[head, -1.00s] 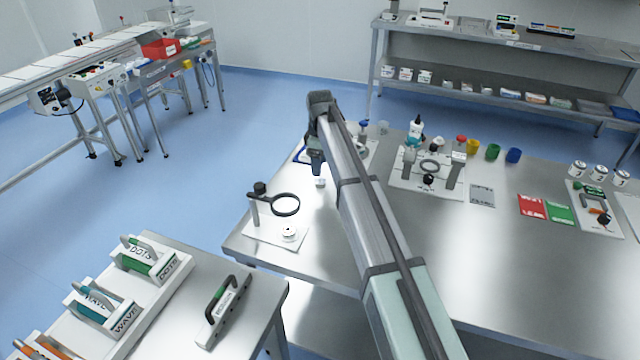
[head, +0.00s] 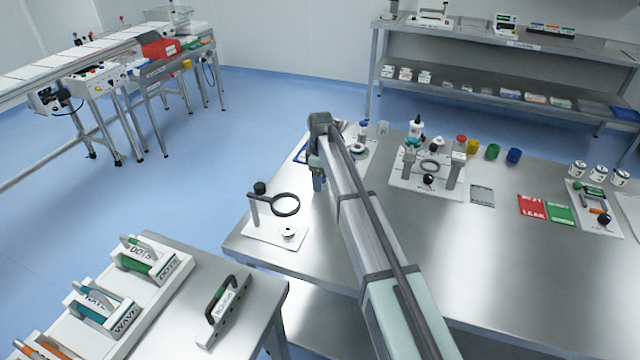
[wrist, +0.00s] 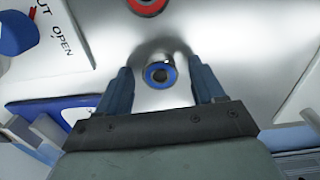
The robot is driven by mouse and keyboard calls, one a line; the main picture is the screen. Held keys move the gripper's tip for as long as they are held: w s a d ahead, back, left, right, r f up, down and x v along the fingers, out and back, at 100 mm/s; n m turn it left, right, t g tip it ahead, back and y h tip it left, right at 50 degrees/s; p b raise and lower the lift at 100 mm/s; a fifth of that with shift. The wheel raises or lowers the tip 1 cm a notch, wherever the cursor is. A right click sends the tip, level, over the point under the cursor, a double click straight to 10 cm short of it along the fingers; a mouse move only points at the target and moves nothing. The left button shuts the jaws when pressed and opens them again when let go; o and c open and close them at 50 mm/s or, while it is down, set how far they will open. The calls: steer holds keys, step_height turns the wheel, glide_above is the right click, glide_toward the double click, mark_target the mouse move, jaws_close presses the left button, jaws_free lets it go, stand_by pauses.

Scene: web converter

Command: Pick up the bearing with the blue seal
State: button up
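My gripper (wrist: 161,68) is open, with one dark blue finger on each side of the bearing and a gap on both sides. In the head view my gripper (head: 318,184) is low over the table's left part, and the bearing is hidden behind it. A red-ringed part (wrist: 148,5) shows at the top edge of the wrist view, apart from the fingers.
A magnifier (head: 285,205) on a white plate (head: 270,238) stands left of my gripper. A blue tray (wrist: 75,103) lies left of the fingers in the wrist view. A white plate with lettering (wrist: 62,62) is at upper left. Bare table (head: 335,245) lies in front.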

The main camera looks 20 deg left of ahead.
steer(key=c, duration=1.1)
steer(key=shift+r, duration=0.1)
